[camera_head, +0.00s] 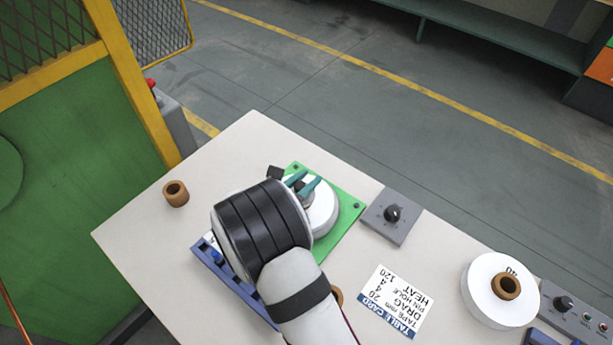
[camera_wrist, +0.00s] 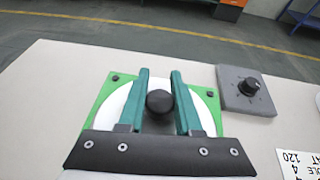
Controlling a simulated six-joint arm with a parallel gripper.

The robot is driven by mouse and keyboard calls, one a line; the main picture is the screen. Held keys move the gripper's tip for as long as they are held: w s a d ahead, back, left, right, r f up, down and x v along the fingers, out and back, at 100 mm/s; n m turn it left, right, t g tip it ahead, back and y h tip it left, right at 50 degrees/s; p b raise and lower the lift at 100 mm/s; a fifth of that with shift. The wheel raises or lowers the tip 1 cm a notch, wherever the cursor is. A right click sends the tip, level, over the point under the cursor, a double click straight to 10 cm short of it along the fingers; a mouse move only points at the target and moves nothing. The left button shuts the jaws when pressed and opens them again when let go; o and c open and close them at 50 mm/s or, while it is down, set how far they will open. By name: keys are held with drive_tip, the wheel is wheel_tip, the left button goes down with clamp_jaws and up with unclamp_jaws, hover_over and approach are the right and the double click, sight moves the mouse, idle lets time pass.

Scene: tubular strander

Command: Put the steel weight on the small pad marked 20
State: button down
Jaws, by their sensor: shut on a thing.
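My gripper (camera_head: 303,183) is over the white disc (camera_head: 325,212) on the green plate (camera_head: 347,211). In the wrist view its teal fingers (camera_wrist: 159,90) are closed on a round black knob (camera_wrist: 159,102), above the white disc (camera_wrist: 122,101). A small grey piece (camera_head: 307,199) shows below the fingers in the head view; it may be part of the steel weight, but I cannot tell. My wrist hides much of the plate. I cannot make out a mark 20 on any pad.
A grey box with a black dial (camera_head: 391,214) stands right of the plate. A white roll marked 40 (camera_head: 480,290) carries a brown ring (camera_head: 506,286). Another brown ring (camera_head: 176,193) is at left. A blue tray (camera_head: 232,282) is partly hidden. A printed card (camera_head: 394,301) lies in front.

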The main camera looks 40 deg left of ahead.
drive_tip(key=c, duration=0.5)
unclamp_jaws()
drive_tip(key=v, duration=1.5)
drive_tip(key=shift+s+d+r, duration=0.1)
drive_tip(key=shift+s+r, duration=0.1)
drive_tip(key=shift+s, duration=0.15)
